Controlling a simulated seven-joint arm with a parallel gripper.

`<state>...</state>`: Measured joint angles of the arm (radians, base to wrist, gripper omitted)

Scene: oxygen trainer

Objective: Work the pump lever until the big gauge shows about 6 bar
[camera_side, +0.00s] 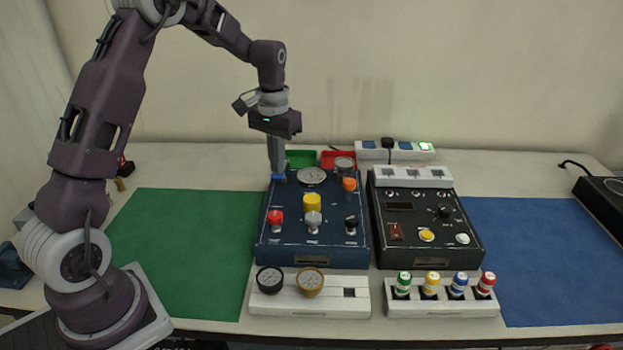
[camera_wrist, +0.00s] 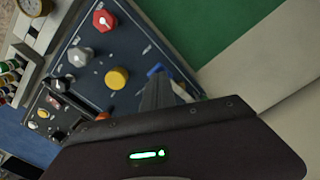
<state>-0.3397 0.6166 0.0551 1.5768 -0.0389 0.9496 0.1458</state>
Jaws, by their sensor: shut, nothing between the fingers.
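The blue pump panel (camera_side: 290,245) stands mid-table. The big round gauge (camera_side: 312,175) is at its back edge; its needle is too small to read here. My gripper (camera_side: 277,172) points down at the panel's back left corner, left of the gauge, shut and empty. A small blue piece (camera_side: 278,178) shows right at the fingertips, and in the wrist view (camera_wrist: 155,70); it may be the pump lever's end, and I cannot tell whether they touch. In the wrist view my fingers (camera_wrist: 160,88) hide part of the panel, and the gauge cannot be made out.
The panel carries red (camera_side: 275,217), yellow (camera_side: 312,202), grey (camera_side: 313,221) and black (camera_side: 351,224) knobs, plus an orange one (camera_side: 349,184). A dark panel (camera_side: 425,255) stands close on the right. Two small gauges sit in a white holder (camera_side: 330,306) in front. The green mat (camera_side: 185,250) is clear.

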